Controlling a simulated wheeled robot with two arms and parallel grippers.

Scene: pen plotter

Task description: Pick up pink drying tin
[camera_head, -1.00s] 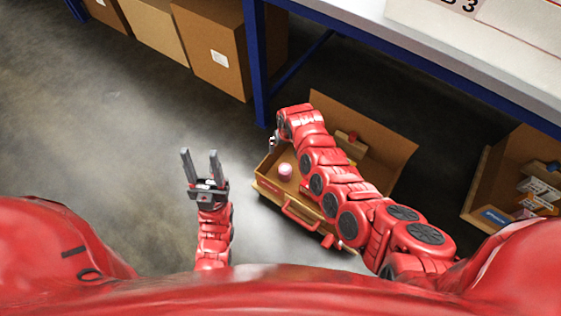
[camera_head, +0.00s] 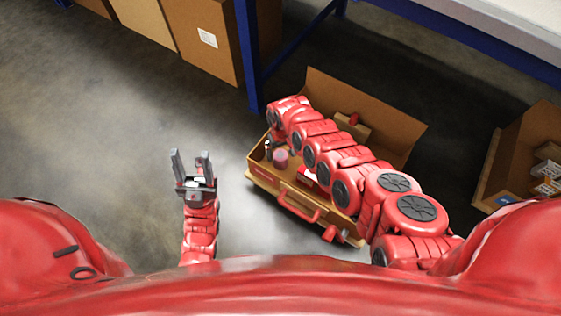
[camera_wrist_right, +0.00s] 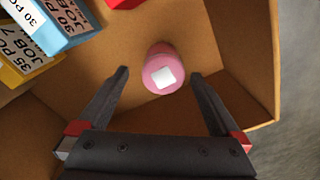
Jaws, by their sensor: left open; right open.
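The pink drying tin (camera_head: 281,158) stands in the left end of an open brown case (camera_head: 262,184) on the floor. In the right wrist view the tin (camera_wrist_right: 162,72) is a pink cylinder with a white square on its top, on the case floor. My right gripper (camera_wrist_right: 158,74) is open, with a finger to each side of the tin and clear gaps between. In the head view the right arm reaches over the case and hides part of its inside. My left gripper (camera_head: 190,155) is open and empty above the floor, left of the case.
Blue and yellow labelled boxes (camera_wrist_right: 50,22) lie in the case at the upper left of the right wrist view, near a red item (camera_wrist_right: 124,3). A blue table leg (camera_head: 248,60) stands behind the case. Another open box (camera_head: 520,155) is at right. The floor at left is clear.

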